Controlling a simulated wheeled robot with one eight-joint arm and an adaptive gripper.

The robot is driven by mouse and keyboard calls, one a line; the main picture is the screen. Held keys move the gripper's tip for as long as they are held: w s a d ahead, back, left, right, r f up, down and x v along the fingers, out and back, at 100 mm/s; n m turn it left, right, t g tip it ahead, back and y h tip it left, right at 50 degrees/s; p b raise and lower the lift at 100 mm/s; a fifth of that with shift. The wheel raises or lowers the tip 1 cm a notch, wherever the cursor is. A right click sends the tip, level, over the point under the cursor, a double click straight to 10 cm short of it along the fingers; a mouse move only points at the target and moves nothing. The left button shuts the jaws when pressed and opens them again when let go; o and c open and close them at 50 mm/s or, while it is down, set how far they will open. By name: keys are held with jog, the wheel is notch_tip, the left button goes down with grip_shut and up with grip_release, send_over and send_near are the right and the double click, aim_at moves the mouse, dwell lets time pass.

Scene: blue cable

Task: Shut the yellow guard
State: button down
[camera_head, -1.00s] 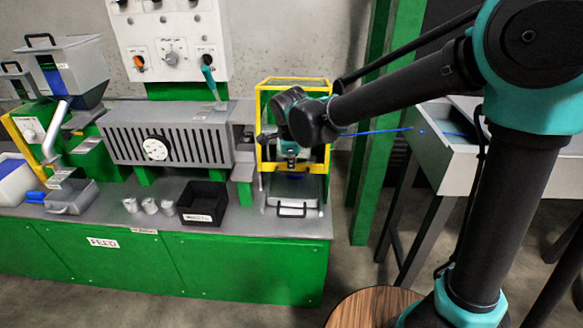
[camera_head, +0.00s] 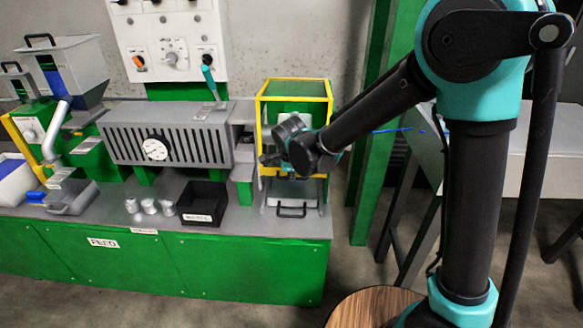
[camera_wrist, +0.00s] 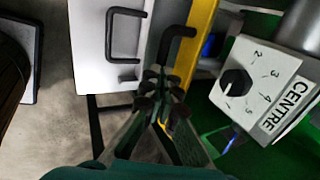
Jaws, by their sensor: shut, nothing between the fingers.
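The yellow guard (camera_head: 329,112) is a framed cover with greenish panels on the machine at the right end of the green bench. In the wrist view its yellow bar (camera_wrist: 199,45) runs beside my fingers, with a black handle (camera_wrist: 176,34) on it. My gripper (camera_wrist: 162,90) is shut and empty, its fingertips close to the lower end of that handle. I cannot tell whether they touch it. In the head view my wrist covers much of the guard's front, so its lower edge is partly hidden.
A pale tray with a black handle (camera_head: 291,211) sits below the guard. A dial box marked CENTRE (camera_wrist: 262,88) is close on the right in the wrist view. A black bin (camera_head: 202,203) and small metal cups stand left. A blue cable (camera_head: 393,130) lies at right.

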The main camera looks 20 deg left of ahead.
jog(key=shift+t, duration=0.8)
jog(key=x, duration=0.5)
jog(key=shift+s+f, duration=0.15)
jog(key=shift+f, duration=0.05)
jog(key=shift+f, duration=0.15)
